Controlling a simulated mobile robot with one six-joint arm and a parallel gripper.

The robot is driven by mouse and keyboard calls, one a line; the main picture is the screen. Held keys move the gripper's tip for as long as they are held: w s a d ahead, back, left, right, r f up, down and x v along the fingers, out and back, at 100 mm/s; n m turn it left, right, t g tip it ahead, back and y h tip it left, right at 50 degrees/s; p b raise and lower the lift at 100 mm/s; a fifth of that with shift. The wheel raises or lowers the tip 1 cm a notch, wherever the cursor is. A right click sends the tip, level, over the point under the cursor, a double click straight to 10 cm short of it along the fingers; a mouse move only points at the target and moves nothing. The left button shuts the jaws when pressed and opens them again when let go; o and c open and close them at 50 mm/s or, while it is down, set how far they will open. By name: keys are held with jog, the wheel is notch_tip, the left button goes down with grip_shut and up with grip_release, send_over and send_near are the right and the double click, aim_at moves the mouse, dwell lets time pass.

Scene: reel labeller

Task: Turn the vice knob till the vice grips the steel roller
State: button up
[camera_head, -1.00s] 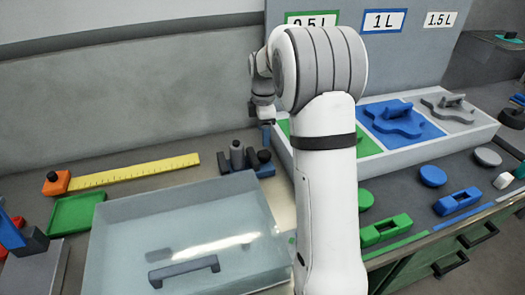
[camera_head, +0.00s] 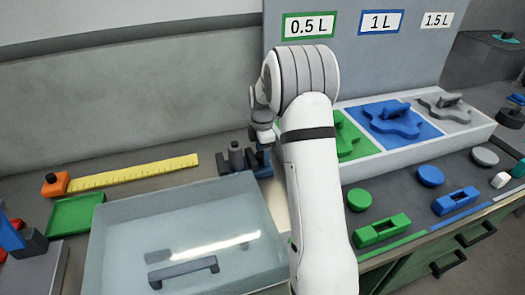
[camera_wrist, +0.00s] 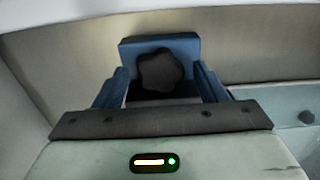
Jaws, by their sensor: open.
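The small vice (camera_head: 228,168) stands on the bench behind the clear-lidded box, with the steel roller (camera_head: 236,155) upright in it. I cannot tell whether its jaws touch the roller. My gripper (camera_head: 262,158) is at the vice's right end and hides the knob in the head view. In the wrist view, the dark lobed vice knob (camera_wrist: 162,72) sits in front of a blue vice block (camera_wrist: 180,43). My open gripper (camera_wrist: 161,76) has one blue finger on each side of the knob, with gaps showing on both sides.
The clear-lidded box (camera_head: 110,248) stands close in front of the vice. A yellow ruler (camera_head: 135,172) and a green tray (camera_head: 73,216) lie to the left. The white sorting tray (camera_head: 420,148) with coloured compartments is to the right of my arm.

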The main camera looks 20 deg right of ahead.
jog(key=shift+c, duration=0.2)
jog(key=c, duration=0.9)
jog(key=shift+c, duration=0.2)
jog(key=shift+m, duration=0.3)
jog(key=shift+m+b, duration=0.6)
jog(key=shift+m, duration=2.2)
jog(key=shift+r, duration=0.1)
jog(key=o, duration=1)
